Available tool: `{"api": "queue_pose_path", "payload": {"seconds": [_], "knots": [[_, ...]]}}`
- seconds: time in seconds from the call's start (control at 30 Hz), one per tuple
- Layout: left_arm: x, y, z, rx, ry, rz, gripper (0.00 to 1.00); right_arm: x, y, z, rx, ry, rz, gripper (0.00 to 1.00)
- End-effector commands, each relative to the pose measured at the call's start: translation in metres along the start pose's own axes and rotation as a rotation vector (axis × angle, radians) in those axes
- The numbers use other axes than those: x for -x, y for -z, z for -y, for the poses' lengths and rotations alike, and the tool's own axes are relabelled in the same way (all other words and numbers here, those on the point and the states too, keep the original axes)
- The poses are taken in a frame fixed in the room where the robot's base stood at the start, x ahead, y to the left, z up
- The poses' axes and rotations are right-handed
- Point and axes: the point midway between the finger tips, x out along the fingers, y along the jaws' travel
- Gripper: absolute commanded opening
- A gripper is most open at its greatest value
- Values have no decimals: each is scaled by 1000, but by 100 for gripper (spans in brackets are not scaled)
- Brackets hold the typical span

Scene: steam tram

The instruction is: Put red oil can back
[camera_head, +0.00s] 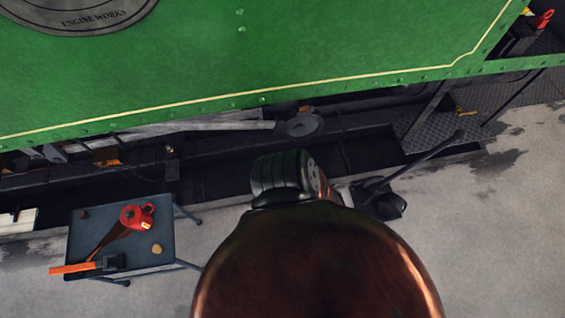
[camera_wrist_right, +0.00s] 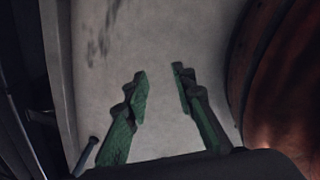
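The red oil can (camera_head: 137,216) lies or stands on a small dark folding table (camera_head: 85,240) at the lower left of the head view, clear of any gripper. My right gripper (camera_wrist_right: 159,70) shows in the right wrist view with its two green fingers apart. It is open and empty above grey floor. I cannot make it out in the head view. My left gripper is in neither view.
A hammer (camera_head: 90,266) with an orange handle lies on the table's front edge. The green tram side (camera_head: 250,60) spans the back. A large copper-brown rounded body (camera_head: 315,265) blocks the lower middle. Open floor (camera_head: 490,240) lies right.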

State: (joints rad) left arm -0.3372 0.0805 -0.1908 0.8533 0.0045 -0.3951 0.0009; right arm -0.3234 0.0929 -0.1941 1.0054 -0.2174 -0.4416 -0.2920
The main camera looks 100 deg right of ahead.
Motion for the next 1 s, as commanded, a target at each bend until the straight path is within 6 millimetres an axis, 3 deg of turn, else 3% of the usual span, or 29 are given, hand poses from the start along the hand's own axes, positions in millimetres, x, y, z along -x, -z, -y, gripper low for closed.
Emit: {"api": "queue_pose_path", "payload": {"seconds": [0.03,0.1,0.23,1.0], "knots": [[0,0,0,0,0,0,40,-7,-24,24,-134,46,26,24],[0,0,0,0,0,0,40,-11,-48,49,-293,89,56,24],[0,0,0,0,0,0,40,-14,-72,75,-467,126,91,24],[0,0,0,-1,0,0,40,-15,-77,79,-500,132,99,24]]}}
